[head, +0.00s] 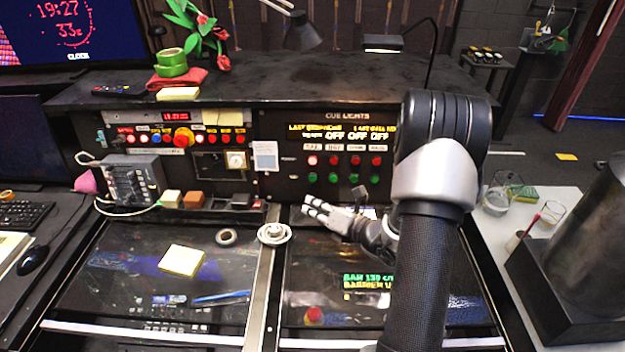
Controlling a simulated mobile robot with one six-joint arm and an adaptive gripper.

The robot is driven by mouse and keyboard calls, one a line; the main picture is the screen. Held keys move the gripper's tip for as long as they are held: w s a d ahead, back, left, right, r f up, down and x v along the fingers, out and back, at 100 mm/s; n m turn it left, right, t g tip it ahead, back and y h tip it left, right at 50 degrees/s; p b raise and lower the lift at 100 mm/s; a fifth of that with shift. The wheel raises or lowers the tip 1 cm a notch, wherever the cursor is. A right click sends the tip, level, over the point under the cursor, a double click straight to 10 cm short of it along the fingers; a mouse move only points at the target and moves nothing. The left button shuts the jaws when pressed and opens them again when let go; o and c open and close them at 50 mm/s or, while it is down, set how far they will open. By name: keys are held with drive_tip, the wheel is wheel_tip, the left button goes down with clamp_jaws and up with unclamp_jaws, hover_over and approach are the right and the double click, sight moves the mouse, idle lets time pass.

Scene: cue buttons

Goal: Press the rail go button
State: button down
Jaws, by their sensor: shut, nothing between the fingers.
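The cue lights panel (290,160) stands upright at the back of the desk. It has a row of red buttons (356,160) above a row of green buttons (332,178), in several labelled columns. The labels are too small to read surely, so I cannot tell which one is the rail go button. The leftmost red one looks brighter than the others. My gripper (308,205) is shut and empty. In the picture it is just below the green row, with its fingers pointing left, and appears apart from the panel.
My arm covers the panel's right end. A second panel (135,139) with coloured buttons is to the left. The glossy desk top (230,265) holds a yellow note pad (183,260), a pen and a tape roll. A white side table (560,205) with glasses is at right.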

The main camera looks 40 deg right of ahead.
drive_tip(key=shift+w+d+f+b, duration=0.15)
drive_tip(key=shift+w+d+f, duration=0.05)
drive_tip(key=shift+w+d, duration=0.75)
drive_tip(key=shift+w+d+f+b, duration=0.2)
drive_tip(key=shift+w+d, duration=0.4)
drive_tip(key=shift+w, duration=0.55)
drive_tip(key=shift+w+d+f+b, duration=0.1)
drive_tip(key=shift+w+d+f, duration=0.1)
drive_tip(key=shift+w+d, duration=0.75)
drive_tip(key=shift+w, duration=0.25)
drive_tip(key=shift+w+d, duration=0.1)
drive_tip(key=shift+w, duration=0.1)
drive_tip(key=shift+w+d+f, duration=0.1)
drive_tip(key=shift+w+d, duration=0.15)
drive_tip(key=shift+w, duration=0.05)
drive_tip(key=shift+s+a, duration=0.5)
drive_tip(key=shift+s, duration=0.15)
drive_tip(key=s+a, duration=0.1)
drive_tip(key=s, duration=0.1)
drive_tip(key=s+a+r, duration=0.1)
drive_tip(key=s+a, duration=0.1)
drive_tip(key=shift+p, duration=0.4)
